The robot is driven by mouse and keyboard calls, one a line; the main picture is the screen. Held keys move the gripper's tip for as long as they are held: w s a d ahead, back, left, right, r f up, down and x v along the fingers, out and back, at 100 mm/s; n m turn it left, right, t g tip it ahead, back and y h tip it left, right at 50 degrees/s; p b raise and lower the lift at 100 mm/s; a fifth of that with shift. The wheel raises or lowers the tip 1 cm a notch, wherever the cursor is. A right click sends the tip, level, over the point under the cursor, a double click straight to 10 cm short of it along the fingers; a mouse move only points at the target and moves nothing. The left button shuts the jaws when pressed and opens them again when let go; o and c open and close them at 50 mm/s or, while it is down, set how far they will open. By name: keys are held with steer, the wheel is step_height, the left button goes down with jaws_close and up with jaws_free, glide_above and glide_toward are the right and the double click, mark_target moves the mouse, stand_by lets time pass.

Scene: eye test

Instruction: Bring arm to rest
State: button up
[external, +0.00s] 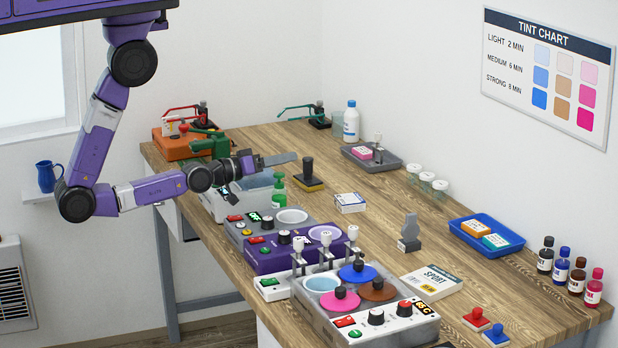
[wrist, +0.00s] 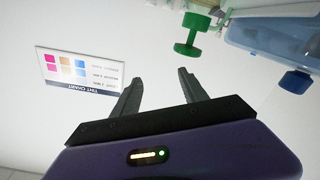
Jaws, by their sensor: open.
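My arm comes in from the upper left in the external view, bends at a low elbow and reaches right over the back of the wooden table (external: 380,195).
Purple and grey machines (external: 292,250) with pots stand below and in front of my gripper. A green fitting (wrist: 195,35) shows near the right finger in the wrist view. A tint chart (external: 548,75) hangs on the wall. A blue jug (external: 47,177) stands on a shelf left of my arm.

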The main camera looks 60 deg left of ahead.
steer(key=s+f, duration=0.1)
steer(key=s, duration=0.3)
steer(key=s+f+m+g+b, duration=0.1)
steer(key=s+f, duration=0.1)
steer(key=s, duration=0.2)
steer(key=s+d+f+m, duration=0.1)
steer(key=s, duration=0.3)
steer(key=shift+s+f+g+b, duration=0.15)
steer(key=shift+f+g+b, duration=0.15)
steer(key=shift+b, duration=0.1)
steer(key=s+d+m+g+b, duration=0.2)
steer(key=s+m, duration=0.1)
steer(key=s, duration=0.9)
steer(key=shift+s+d, duration=0.2)
steer(key=shift+d, duration=0.15)
stand_by(1.1)
